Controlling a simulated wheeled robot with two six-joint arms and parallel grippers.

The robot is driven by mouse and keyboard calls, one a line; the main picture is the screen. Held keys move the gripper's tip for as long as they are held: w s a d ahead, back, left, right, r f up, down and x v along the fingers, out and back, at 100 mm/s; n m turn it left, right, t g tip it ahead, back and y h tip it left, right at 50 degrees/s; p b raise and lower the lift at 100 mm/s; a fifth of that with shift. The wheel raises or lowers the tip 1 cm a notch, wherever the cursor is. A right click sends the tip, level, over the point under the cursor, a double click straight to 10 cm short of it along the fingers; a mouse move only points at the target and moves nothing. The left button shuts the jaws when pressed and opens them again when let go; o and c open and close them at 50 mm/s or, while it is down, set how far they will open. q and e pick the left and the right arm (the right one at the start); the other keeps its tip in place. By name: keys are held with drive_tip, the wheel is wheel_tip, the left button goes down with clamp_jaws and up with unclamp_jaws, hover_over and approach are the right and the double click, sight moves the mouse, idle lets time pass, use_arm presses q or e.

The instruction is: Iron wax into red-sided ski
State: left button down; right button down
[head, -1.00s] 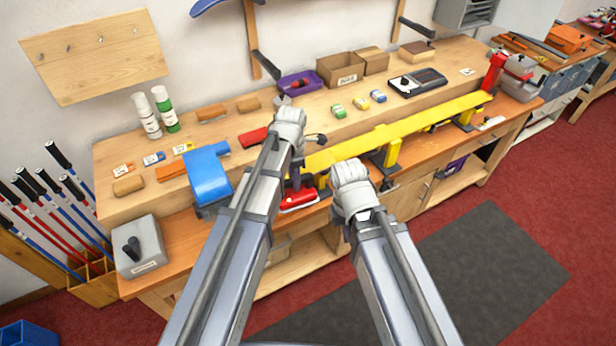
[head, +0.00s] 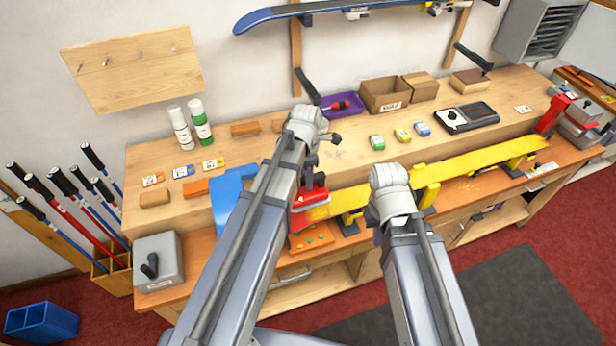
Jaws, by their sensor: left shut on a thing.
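My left gripper (head: 315,180) is shut on the handle of a red iron (head: 309,202). The iron is at the left end of a yellow-topped ski (head: 460,166); I cannot tell whether it touches the ski. The ski lies along the bench front on supports, and my arms hide parts of it. The colour of its sides is unclear. My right gripper (head: 382,222) is in front of the ski's left half, its fingers mostly hidden by my wrist.
A wooden stand (head: 311,240) with green dots is below the iron. A blue device (head: 228,198) stands left of my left arm. A red vise (head: 551,112) is at the right end. A grey box (head: 158,262) is front left. A blue ski (head: 300,12) hangs on the wall.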

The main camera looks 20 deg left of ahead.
sight(318, 187)
use_arm(q)
drive_tip(key=shift+s+f, duration=0.1)
drive_tip(key=shift+f+b, duration=0.55)
drive_tip(key=shift+b, duration=0.1)
wheel_tip(318, 187, down, 5)
drive_tip(key=b, duration=0.4)
drive_tip(key=shift+r+b, duration=0.2)
drive_tip(key=shift+b, duration=0.15)
drive_tip(key=shift+f+b, duration=1)
drive_tip(key=shift+w+d+r, duration=0.1)
drive_tip(key=shift+w+d, duration=0.4)
drive_tip(key=shift+d, duration=0.2)
drive_tip(key=shift+w+d+r, duration=0.1)
drive_tip(key=shift+w+d, duration=0.4)
drive_tip(key=shift+d, duration=0.25)
